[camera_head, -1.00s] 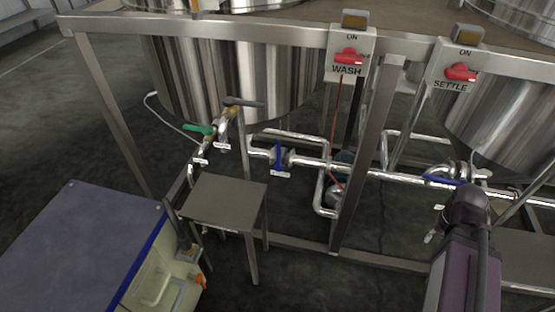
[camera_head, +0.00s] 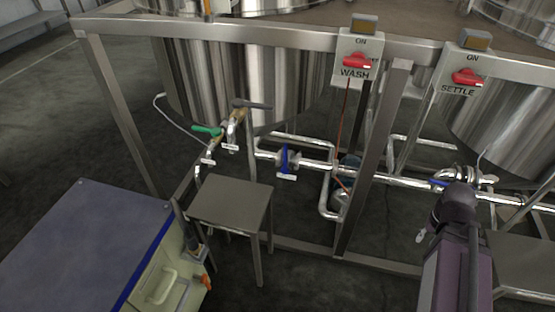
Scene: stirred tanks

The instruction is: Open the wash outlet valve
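The wash tank (camera_head: 245,75) is a large steel tank behind the frame, near a red switch panel marked WASH (camera_head: 356,62). Below it, a blue-handled valve (camera_head: 283,160) with a small white tag sits on the steel pipe, its handle standing across the pipe. The tags are too small to read, so I cannot tell which is the wash outlet. My arm link shows at lower right, well away from these valves; my gripper is not in view.
A steel frame post (camera_head: 372,160) and top rail (camera_head: 225,32) stand before the tanks. A small steel table (camera_head: 230,208) is in front of the valves. A blue-topped cabinet (camera_head: 85,245) fills the lower left. A SETTLE panel (camera_head: 465,75) and tank are at right.

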